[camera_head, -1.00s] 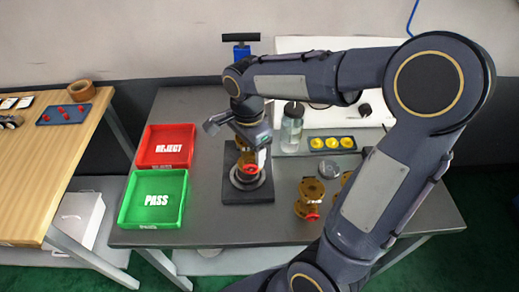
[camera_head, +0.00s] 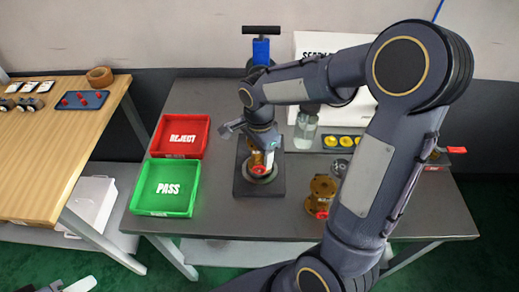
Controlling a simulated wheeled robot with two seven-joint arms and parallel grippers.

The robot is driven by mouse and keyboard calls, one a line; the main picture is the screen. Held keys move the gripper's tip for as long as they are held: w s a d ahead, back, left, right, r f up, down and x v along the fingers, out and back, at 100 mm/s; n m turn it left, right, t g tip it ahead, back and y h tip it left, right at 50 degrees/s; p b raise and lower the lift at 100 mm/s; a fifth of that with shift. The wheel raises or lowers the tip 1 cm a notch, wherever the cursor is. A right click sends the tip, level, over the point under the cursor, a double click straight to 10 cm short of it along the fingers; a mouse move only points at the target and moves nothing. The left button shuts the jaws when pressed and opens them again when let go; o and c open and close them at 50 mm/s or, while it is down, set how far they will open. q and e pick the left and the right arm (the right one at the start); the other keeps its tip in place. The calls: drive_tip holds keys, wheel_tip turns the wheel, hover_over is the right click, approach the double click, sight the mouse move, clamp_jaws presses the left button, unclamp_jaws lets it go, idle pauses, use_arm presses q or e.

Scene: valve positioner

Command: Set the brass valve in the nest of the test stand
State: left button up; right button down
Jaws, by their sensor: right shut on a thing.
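The brass valve (camera_head: 257,159) with a red port stands upright at the round nest of the test stand (camera_head: 243,188), a dark plate with a blue column behind it. My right gripper (camera_head: 263,148) points down from above and is shut on the valve's upper part, hiding much of it. I cannot tell whether the valve is fully seated in the nest. A second brass valve (camera_head: 321,194), also with a red port, stands on the table to the right. Pale parts at the bottom left edge may belong to my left gripper (camera_head: 80,285); its jaws are not clear.
A red REJECT tray (camera_head: 181,153) and a green PASS tray (camera_head: 191,206) lie left of the stand. A clear bottle (camera_head: 305,128) and a tray of yellow parts (camera_head: 344,142) are behind right. My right arm covers the right side. The grey table's front is clear.

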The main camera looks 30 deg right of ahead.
drive_tip(key=shift+c, duration=2)
unclamp_jaws()
drive_tip(key=shift+f, duration=0.1)
wheel_tip(320, 180, up, 12)
drive_tip(key=shift+f+p, duration=0.1)
drive_tip(key=shift+p, duration=0.35)
drive_tip(key=shift+s+r, duration=0.1)
drive_tip(key=shift+r, duration=0.15)
drive_tip(key=s+a+f+n+t+y, duration=0.1)
drive_tip(key=s+a+n+t+y, duration=0.1)
drive_tip(key=s+n, duration=0.5)
drive_tip(key=s+a+f+n+t+y, duration=0.1)
drive_tip(key=s+a+n+t, duration=0.1)
drive_tip(key=s+n, duration=0.6)
drive_tip(key=shift+s+f+t+y, duration=0.3)
drive_tip(key=shift+s+t+y, duration=0.1)
drive_tip(key=shift+s+t, duration=0.45)
drive_tip(key=shift+a, duration=0.1)
